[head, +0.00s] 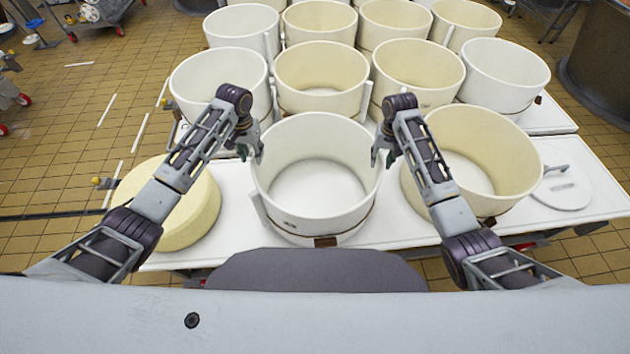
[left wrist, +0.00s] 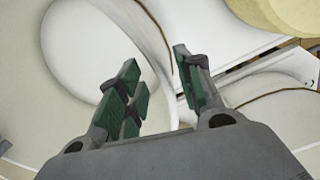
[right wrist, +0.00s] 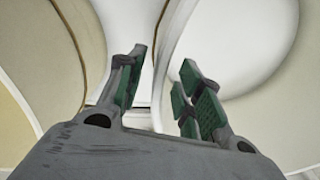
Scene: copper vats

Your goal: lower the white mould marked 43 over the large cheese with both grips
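The white mould (head: 318,215), an open hoop with a brown band low down, stands upright on the white table in front of me. A small mark on its front is too small to read. The large cheese (head: 197,212), a pale yellow wheel, lies to its left, partly hidden by my left arm; its edge also shows in the left wrist view (left wrist: 298,14). My left gripper (head: 251,148) is at the mould's left rim and my right gripper (head: 383,150) at its right rim. In both wrist views the fingers are apart, with the wall running between them.
Several cream and white moulds stand close behind. A cream mould (head: 480,160) stands just right of the white mould, near my right gripper. A white disc lid (head: 563,188) lies at the table's right end. The table (head: 236,232) has a bare strip between cheese and white mould.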

